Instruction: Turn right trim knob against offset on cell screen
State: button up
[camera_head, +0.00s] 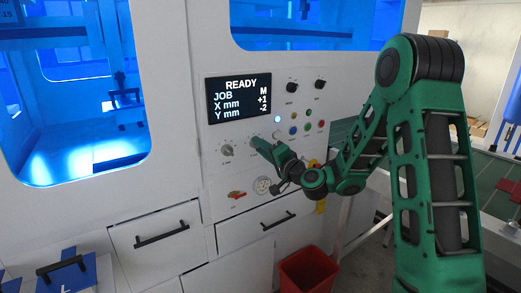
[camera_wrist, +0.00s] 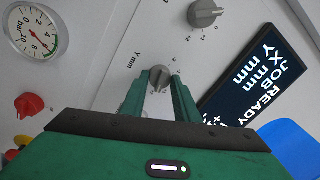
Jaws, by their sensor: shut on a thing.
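The cell screen (camera_head: 239,98) reads READY, JOB M, X mm +1, Y mm -2. It also shows, turned round, at the right of the wrist view (camera_wrist: 257,75). Two grey trim knobs sit on the panel below the screen. The right trim knob (camera_wrist: 159,77), beside the label Y mm, is between my fingertips. My gripper (camera_wrist: 159,93) is shut on it, with a finger at each side. In the head view my gripper (camera_head: 262,146) reaches the panel and mostly hides this knob. The left trim knob (camera_head: 227,150) is free, and shows at the top of the wrist view (camera_wrist: 205,12).
A pressure gauge (camera_head: 262,186) and a red knob (camera_head: 237,194) sit below the trim knobs. Coloured buttons (camera_head: 293,130) and two black knobs (camera_head: 292,87) are to the right. Drawers with black handles (camera_head: 162,234) and a red bin (camera_head: 308,270) are below.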

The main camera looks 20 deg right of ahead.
jog(key=shift+d+m, duration=0.2)
jog(key=shift+m, duration=0.2)
jog(key=o, duration=1)
jog(key=shift+o, duration=0.2)
jog(key=shift+a, duration=0.1)
jog(key=v, duration=1)
jog(key=shift+s, duration=0.25)
jog(key=shift+f, duration=0.1)
